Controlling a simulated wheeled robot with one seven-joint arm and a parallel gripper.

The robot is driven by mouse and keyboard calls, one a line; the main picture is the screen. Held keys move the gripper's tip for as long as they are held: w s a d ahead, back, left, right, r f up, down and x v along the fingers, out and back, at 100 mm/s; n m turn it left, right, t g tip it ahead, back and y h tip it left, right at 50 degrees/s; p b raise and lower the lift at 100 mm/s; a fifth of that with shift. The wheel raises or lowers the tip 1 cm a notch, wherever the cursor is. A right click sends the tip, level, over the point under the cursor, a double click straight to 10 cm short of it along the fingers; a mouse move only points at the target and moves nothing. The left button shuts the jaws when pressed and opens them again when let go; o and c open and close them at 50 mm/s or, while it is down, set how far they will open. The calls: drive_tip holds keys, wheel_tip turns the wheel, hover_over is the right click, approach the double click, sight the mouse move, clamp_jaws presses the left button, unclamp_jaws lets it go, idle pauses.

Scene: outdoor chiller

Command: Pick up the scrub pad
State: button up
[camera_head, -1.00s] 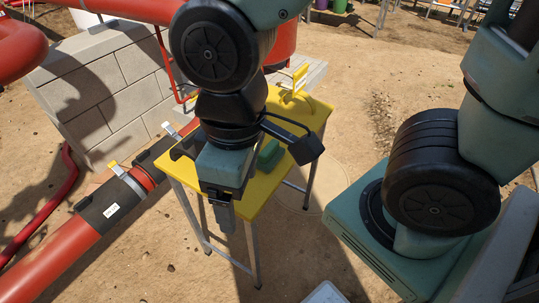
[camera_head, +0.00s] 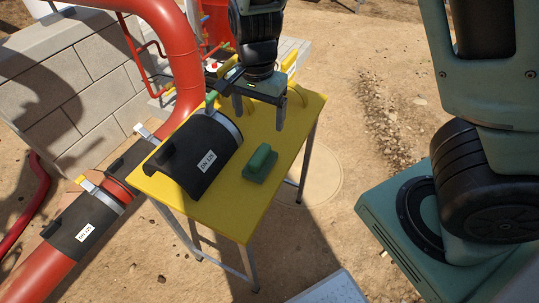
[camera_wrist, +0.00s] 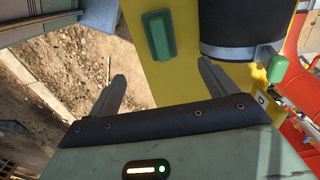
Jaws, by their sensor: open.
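The green scrub pad (camera_head: 260,163), a block with a raised grip on top, lies on the yellow table (camera_head: 228,212) near its right front part. My gripper (camera_head: 259,112) is open and empty above the back part of the table, behind the pad and apart from it. In the wrist view my open gripper (camera_wrist: 162,88) has its two fingers spread, and the scrub pad (camera_wrist: 158,36) shows beyond them, near the table edge. Nothing is between the fingers.
A black curved jacket piece (camera_head: 195,158) with a white label sits left of the pad on the table. Yellow handled items (camera_head: 291,88) stand at the back right. A red pipe (camera_head: 181,60) runs along the left. The table's front part is clear.

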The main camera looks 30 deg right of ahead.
sight(260, 153)
wheel_tip(260, 153, down, 12)
drive_tip(key=shift+r+b, duration=0.2)
drive_tip(key=shift+b, duration=0.65)
drive_tip(key=shift+w+d+f, duration=0.1)
drive_tip(key=shift+f, duration=1.3)
drive_tip(key=shift+w+f, duration=0.1)
drive_tip(key=shift+f, duration=1.25)
drive_tip(key=c, duration=1.2)
drive_tip(key=shift+r, duration=0.15)
wheel_tip(260, 153, up, 10)
drive_tip(key=shift+f+p, duration=0.1)
drive_tip(key=shift+p, duration=0.45)
